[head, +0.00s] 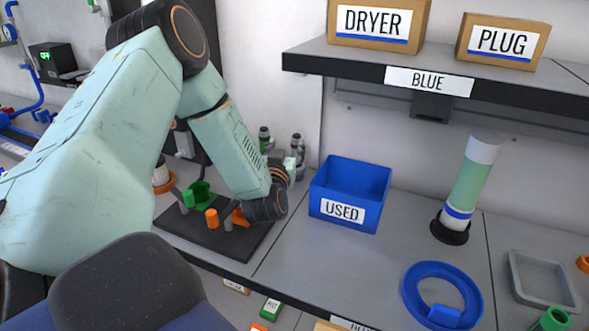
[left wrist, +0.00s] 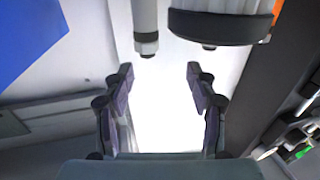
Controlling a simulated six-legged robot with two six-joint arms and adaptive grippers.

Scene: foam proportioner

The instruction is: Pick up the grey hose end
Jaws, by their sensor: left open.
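A grey cylinder with a dark tip (left wrist: 146,30) is at the top of the left wrist view, just beyond the fingertips; it may be the grey hose end, but I cannot tell for sure. In the head view I cannot pick it out, as my left arm covers much of that area. My left gripper (head: 291,163) is mostly hidden behind its wrist, beside the blue bin. In the left wrist view its two dark fingers (left wrist: 160,88) are spread, with nothing between them. My right gripper is not in view.
A blue USED bin (head: 348,194) stands right of the gripper. A dark board (head: 240,241) carries green and orange fittings. Further right are a green cylinder (head: 468,185), a blue ring (head: 412,297) and a grey tray (head: 516,285). A shelf edge (head: 345,66) overhangs the bench.

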